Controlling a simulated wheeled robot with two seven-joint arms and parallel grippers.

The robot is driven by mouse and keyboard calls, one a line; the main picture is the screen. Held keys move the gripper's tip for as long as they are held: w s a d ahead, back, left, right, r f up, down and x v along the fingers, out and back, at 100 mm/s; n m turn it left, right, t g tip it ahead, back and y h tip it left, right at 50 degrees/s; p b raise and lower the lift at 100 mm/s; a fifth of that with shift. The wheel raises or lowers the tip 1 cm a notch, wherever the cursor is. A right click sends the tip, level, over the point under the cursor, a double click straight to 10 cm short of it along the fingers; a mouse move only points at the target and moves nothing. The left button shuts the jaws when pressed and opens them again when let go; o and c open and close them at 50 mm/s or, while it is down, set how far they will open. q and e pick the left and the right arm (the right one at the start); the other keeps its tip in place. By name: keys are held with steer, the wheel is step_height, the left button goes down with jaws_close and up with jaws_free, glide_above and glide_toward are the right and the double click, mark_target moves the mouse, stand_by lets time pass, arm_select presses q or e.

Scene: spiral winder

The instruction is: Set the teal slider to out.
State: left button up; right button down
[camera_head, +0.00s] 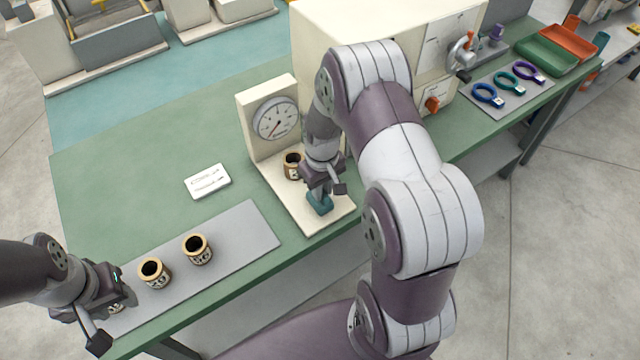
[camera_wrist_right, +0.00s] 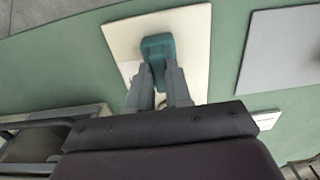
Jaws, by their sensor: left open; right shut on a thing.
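The teal slider (camera_head: 319,204) sits on the cream base plate (camera_head: 318,228) of the gauge stand, near its front end. My right gripper (camera_head: 321,190) reaches down from above and is shut on the teal slider. In the right wrist view the teal slider (camera_wrist_right: 158,48) shows between the fingertips of my right gripper (camera_wrist_right: 162,68), over the cream plate. Any out marking beside the slider cannot be made out. My left gripper (camera_head: 115,310) is open at the lower left, near the grey mat.
A dial gauge (camera_head: 276,120) stands upright behind the plate, with a labelled cup (camera_head: 293,166) before it. Two similar cups (camera_head: 155,272) stand on the grey mat (camera_head: 250,228). A white card (camera_head: 208,181) lies on the green table. A cream cabinet (camera_head: 315,40) stands behind my right arm.

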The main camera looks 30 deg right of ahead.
steer(key=c, duration=1)
jaws_free()
steer(key=shift+s+f, duration=0.1)
steer(key=shift+s, duration=0.1)
steer(key=shift+c, duration=0.2)
step_height(320, 180, up, 13)
steer(key=b, duration=0.1)
steer(key=shift+b, duration=0.3)
steer(key=shift+f, duration=0.1)
steer(key=shift+w, duration=0.1)
